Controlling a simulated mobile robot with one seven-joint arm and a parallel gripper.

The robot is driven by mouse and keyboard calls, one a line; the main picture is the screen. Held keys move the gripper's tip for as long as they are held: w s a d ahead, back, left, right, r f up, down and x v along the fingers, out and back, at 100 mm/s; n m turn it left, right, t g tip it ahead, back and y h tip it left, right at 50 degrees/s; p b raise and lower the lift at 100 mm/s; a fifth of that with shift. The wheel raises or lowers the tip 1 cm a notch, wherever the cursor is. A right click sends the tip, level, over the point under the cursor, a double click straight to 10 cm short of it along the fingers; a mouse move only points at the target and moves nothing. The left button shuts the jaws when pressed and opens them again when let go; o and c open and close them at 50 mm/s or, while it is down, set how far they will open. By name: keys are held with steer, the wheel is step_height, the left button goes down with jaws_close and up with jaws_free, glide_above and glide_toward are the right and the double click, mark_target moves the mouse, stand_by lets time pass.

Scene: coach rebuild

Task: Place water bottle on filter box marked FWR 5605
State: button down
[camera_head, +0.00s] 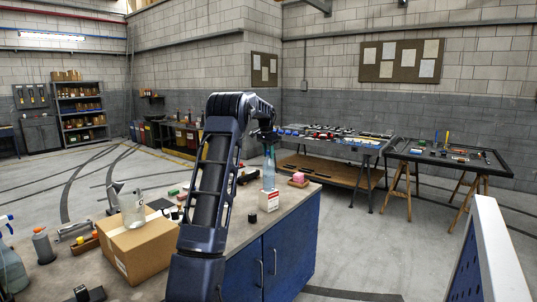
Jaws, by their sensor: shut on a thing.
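A clear bluish water bottle (268,172) is upright below my gripper (268,143), which is shut on its upper end. The bottle is directly above a small white and red box (269,201) near the right part of the workbench. The bottle's base meets the box's top edge in the picture; I cannot tell whether it rests there. The box's lettering is too small to read.
The workbench (293,208) has blue cabinet doors. A cardboard box (140,250) with a clear container (132,208) on it stands at left. A small black item (252,217) and a pink item on a tray (298,180) flank the white and red box.

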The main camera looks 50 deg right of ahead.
steer(key=c, duration=1)
jaws_free()
steer(key=shift+c, duration=0.2)
step_height(320, 180, up, 12)
steer(key=a, duration=0.1)
steer(key=shift+w+a, duration=0.2)
steer(key=shift+a, duration=0.05)
